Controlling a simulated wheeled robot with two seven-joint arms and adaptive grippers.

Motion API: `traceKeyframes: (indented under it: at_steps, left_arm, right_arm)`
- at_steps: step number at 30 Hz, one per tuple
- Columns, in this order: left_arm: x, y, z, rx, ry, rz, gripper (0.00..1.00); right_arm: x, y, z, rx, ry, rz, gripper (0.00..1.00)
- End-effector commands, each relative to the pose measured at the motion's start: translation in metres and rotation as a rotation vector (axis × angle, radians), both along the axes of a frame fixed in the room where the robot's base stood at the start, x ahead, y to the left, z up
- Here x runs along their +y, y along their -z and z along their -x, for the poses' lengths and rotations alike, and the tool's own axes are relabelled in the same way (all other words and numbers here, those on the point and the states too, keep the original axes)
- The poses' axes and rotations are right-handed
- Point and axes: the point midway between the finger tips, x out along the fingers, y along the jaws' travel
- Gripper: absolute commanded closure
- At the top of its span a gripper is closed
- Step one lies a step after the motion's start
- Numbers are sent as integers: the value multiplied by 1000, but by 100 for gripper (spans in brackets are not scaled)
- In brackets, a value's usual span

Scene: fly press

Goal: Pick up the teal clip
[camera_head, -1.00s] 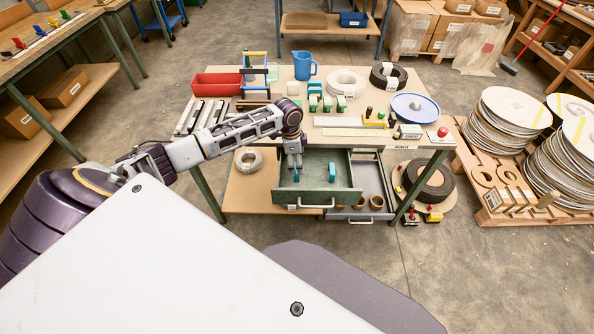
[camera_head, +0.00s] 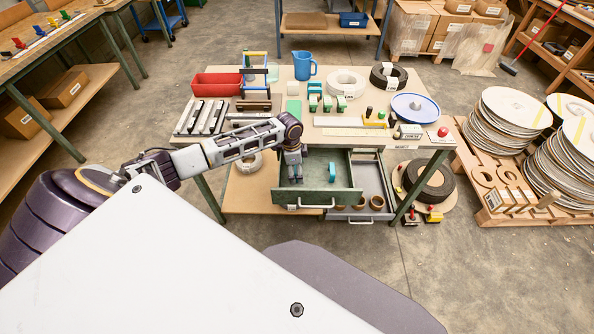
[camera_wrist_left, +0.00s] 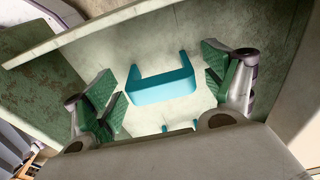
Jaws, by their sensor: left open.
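A teal clip (camera_wrist_left: 165,86) lies in the green drawer (camera_head: 345,196), seen in the left wrist view between the two green-padded fingers of my left gripper (camera_wrist_left: 160,82). The gripper is open, with a gap between each finger and the clip. In the head view my left gripper (camera_head: 293,180) points down into the left part of the open drawer and hides what is beneath it. Another teal clip (camera_head: 332,172) stands to its right in the drawer. Small teal parts show at the lower edge in the left wrist view, mostly hidden. My right gripper is not in view.
The drawer walls stand close around my gripper. A grey drawer (camera_head: 368,180) with brown rings is open to the right. The workbench (camera_head: 300,118) above carries a red bin (camera_head: 217,84), a blue jug (camera_head: 304,66), tape rolls and a blue-rimmed disc (camera_head: 415,107).

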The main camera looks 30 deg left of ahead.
Motion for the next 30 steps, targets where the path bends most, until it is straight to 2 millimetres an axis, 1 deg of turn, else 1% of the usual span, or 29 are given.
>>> traceKeyframes:
  at_steps: [1, 2, 10, 17, 22, 26, 30]
  left_arm:
    - [0, 0, 0, 0, 0, 0, 17]
    - [0, 0, 0, 0, 0, 0, 21]
    - [0, 0, 0, 0, 0, 0, 56]
    - [0, 0, 0, 0, 0, 0, 57]
    - [0, -3, 0, -1, 0, -1, 57]
    - [0, -11, -1, -3, 0, 1, 57]
    - [1, -26, -1, -3, 0, -2, 57]
  right_arm:
    - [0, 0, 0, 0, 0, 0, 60]
    - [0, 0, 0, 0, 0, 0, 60]
    - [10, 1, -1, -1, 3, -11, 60]
    - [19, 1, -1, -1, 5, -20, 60]
    - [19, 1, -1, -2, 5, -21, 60]
    - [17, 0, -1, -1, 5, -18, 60]
    - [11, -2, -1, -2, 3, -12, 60]
